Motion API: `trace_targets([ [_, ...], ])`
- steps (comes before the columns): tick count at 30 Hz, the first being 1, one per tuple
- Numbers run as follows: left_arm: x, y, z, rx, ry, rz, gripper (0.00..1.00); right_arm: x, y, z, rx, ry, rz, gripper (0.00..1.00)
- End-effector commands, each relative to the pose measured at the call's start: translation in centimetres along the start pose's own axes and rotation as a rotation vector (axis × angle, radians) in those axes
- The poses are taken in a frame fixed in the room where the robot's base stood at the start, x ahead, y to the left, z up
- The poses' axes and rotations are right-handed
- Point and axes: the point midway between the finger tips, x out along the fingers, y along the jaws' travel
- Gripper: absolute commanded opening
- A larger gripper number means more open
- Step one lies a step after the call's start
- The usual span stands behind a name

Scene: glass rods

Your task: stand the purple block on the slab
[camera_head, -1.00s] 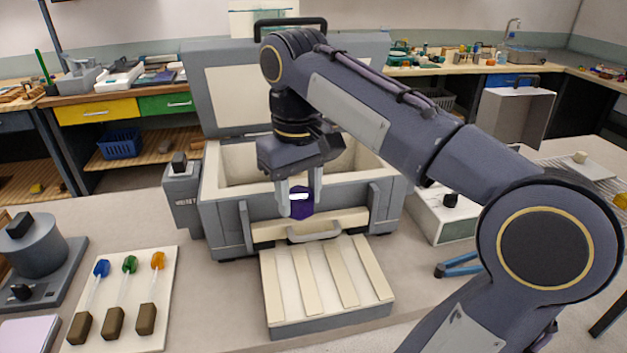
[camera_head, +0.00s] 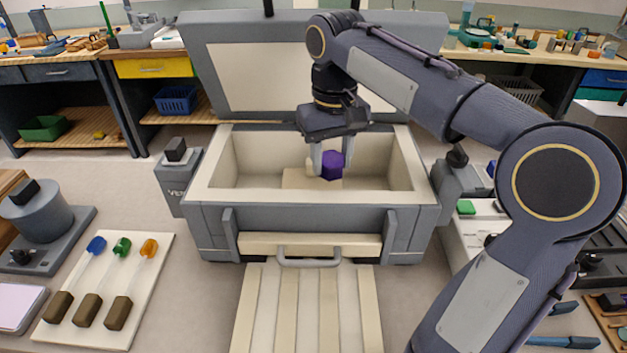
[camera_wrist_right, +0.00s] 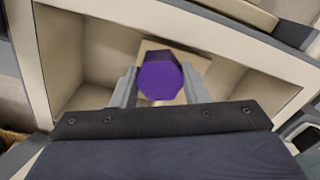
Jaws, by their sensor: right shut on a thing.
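The purple block (camera_head: 334,164) has a faceted, many-sided shape. My right gripper (camera_head: 329,160) points down and is shut on it, inside the open grey box. In the right wrist view the purple block (camera_wrist_right: 160,80) sits between the two fingers of my right gripper (camera_wrist_right: 158,92). The pale beige slab (camera_head: 298,180) lies on the box floor under the block; in the right wrist view the slab (camera_wrist_right: 196,66) shows as a square behind it. I cannot tell whether the block touches the slab. My left gripper is not in view.
The grey box (camera_head: 205,212) has its lid (camera_head: 260,75) raised at the back, and its walls surround the gripper. A slatted ramp (camera_head: 308,310) is in front. At left, a white board (camera_head: 145,290) carries rods with blue, green and orange tips.

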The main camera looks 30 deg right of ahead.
Motion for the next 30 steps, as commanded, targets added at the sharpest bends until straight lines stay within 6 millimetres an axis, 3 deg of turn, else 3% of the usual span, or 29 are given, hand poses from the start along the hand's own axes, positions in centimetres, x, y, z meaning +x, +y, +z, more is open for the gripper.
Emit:
trace_targets([
  [3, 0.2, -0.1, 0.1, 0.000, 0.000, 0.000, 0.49, 2.5, -0.9, -1.8, -0.002, -0.003, 0.000, 0.15],
  [9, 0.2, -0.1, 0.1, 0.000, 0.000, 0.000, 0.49, 4.7, -1.6, -3.6, 0.000, 0.000, 0.000, 0.15],
  [16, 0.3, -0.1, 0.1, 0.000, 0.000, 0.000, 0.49, 6.1, -2.1, -4.6, 0.000, 0.000, 0.000, 0.15],
  [21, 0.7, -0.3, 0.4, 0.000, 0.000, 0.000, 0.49, 8.7, -2.1, -4.5, 0.000, -0.001, 0.001, 0.15],
  [30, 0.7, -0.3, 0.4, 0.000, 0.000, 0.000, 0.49, 9.0, -2.1, -4.5, 0.001, 0.002, 0.000, 0.15],
])
